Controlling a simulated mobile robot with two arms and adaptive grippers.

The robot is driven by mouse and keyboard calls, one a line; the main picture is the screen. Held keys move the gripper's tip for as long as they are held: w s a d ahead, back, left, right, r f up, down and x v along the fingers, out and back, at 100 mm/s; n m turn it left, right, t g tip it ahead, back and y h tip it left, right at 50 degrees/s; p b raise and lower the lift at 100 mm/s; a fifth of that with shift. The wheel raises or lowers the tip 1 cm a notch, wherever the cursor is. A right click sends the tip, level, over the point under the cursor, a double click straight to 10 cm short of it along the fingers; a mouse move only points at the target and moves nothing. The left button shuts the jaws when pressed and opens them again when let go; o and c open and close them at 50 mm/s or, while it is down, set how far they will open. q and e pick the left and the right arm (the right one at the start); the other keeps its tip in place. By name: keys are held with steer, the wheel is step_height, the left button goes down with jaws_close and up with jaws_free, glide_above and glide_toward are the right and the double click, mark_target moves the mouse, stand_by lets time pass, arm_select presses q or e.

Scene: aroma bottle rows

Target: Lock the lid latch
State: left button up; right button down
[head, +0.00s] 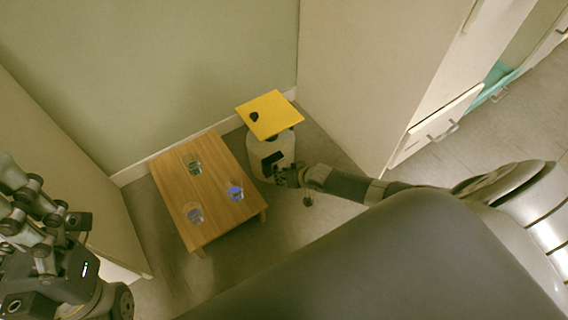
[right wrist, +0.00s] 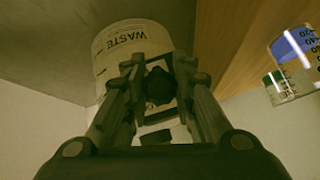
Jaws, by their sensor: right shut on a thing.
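A white waste bin (head: 257,146) stands on the floor beside a low wooden table. A yellow lid (head: 283,119) with a dark round spot sits tilted at its top. In the right wrist view the bin (right wrist: 112,42) shows its "WASTE" label. My right gripper (head: 290,176) is at the bin's lower right side. In the right wrist view it (right wrist: 158,92) is shut on a dark knob-like part (right wrist: 158,86) in front of the bin. I cannot tell whether this is the latch. My left gripper (head: 30,205) is at the left edge, away from the bin; its fingertips are unclear.
Walls stand close behind the bin and table. White drawers (head: 440,125) stand at the right. Grey floor is free in front of the table.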

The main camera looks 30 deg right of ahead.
steer(key=shift+w, duration=0.1)
stand_by(0.4)
steer(key=c, duration=1.3)
jaws_free()
steer(key=shift+r, duration=0.15)
steer(key=v, duration=1.2)
steer(key=shift+w, duration=0.15)
